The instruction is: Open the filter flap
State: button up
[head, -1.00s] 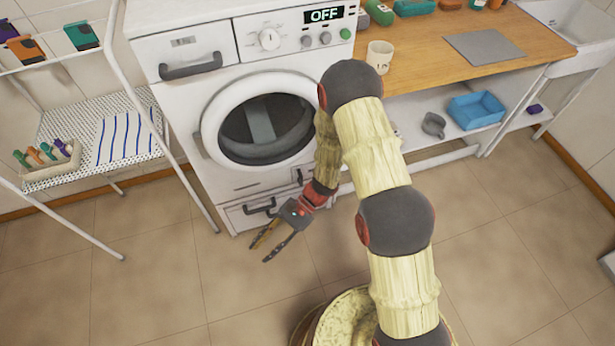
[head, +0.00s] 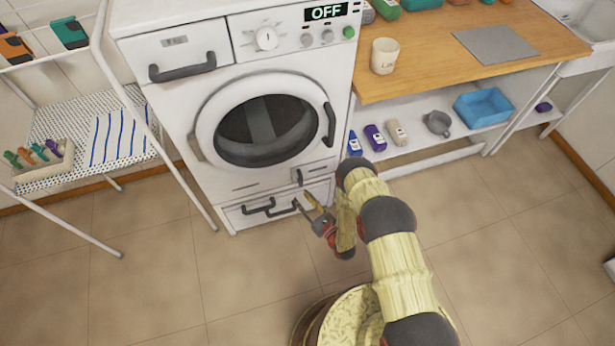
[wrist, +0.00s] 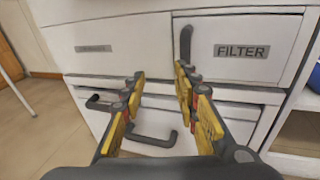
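The filter flap (wrist: 243,50) is a white panel labelled FILTER at the upper right of the wrist view, with a dark upright handle (wrist: 186,43) at its left edge. The flap is closed. In the head view it is low on the right of the washing machine front (head: 318,171), with the handle (head: 299,177) showing. My gripper (head: 305,202) is in front of the machine's lower right. In the wrist view my gripper (wrist: 160,78) is open, with nothing between its yellow and dark fingers. The handle appears above the right finger, and no contact is visible.
Below the flap is a drawer front (wrist: 222,118) with two dark handles (wrist: 153,139). The washer door (head: 268,130) is shut. A wire rack (head: 120,150) stands left; a wooden counter (head: 440,70) with a shelf of bottles is right. The floor in front is clear.

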aim_at(301, 181)
jog(key=shift+m+t+h, duration=0.4)
jog(key=shift+t+h, duration=0.3)
jog(key=shift+t, duration=0.2)
jog(key=w, duration=0.3)
jog(key=w+r+b, duration=0.1)
jog(key=w, duration=0.2)
jog(key=w+r+b, duration=0.1)
jog(key=w, duration=0.2)
jog(key=shift+a, duration=0.4)
jog(key=shift+c, duration=0.3)
jog(key=shift+s, duration=0.1)
jog(key=c, duration=0.7)
jog(key=shift+a, duration=0.15)
grip_shut()
